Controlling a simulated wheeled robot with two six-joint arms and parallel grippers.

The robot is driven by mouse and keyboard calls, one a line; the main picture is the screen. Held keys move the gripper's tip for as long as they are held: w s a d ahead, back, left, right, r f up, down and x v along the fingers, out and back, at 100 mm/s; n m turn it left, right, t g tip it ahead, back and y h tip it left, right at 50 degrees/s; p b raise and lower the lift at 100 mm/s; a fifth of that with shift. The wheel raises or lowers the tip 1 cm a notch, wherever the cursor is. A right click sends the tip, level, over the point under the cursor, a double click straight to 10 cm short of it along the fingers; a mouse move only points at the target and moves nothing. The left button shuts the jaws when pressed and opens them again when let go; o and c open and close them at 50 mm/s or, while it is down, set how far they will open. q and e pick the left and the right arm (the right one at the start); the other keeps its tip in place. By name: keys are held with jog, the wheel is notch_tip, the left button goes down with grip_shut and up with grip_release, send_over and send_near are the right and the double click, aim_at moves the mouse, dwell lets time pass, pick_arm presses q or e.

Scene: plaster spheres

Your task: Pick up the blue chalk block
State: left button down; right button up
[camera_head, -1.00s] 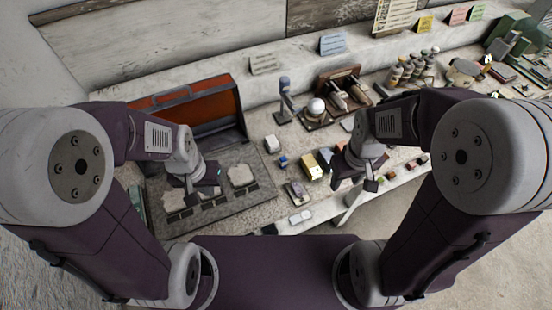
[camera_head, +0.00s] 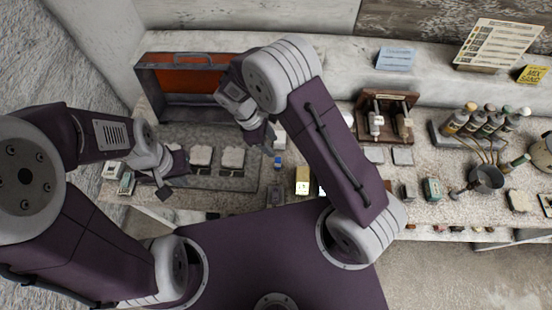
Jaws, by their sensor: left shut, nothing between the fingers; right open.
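The blue chalk block (camera_head: 278,162) is a small blue piece on the bench, just right of the grey tray in the head view. My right gripper (camera_head: 270,149) is open and close to the block, slightly up and left of it in the picture. I cannot tell whether its fingers touch the block or hang above it. My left gripper (camera_head: 164,190) is shut and empty, at the front left of the tray, well away from the block.
A white block (camera_head: 280,139) is just behind the blue one. A yellow box (camera_head: 303,181) stands to the right. The grey tray (camera_head: 222,182) holds pale slabs at left, before an open orange-lined case (camera_head: 185,79). Bottles and a grey pan (camera_head: 487,178) are further right.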

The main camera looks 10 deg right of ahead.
aim_at(276, 160)
jog(key=shift+n, duration=0.3)
jog(key=f, duration=0.1)
jog(key=s+f, duration=0.1)
jog(key=f, duration=0.1)
jog(key=f+p, duration=0.1)
jog(key=shift+s+f, duration=0.35)
jog(key=shift+s, duration=0.05)
jog(key=p+x, duration=0.1)
jog(key=x, duration=0.3)
jog(key=shift+s+d+f, duration=0.15)
jog(key=shift+s, duration=0.1)
jog(key=shift+d+f, duration=0.25)
jog(key=shift+f, duration=0.15)
pick_arm(q)
jog(key=shift+a+r, duration=0.15)
jog(key=shift+r, duration=0.45)
jog(key=shift+a+r, duration=0.15)
jog(key=shift+r, duration=0.4)
pick_arm(e)
jog(key=shift+a, duration=0.1)
grip_shut()
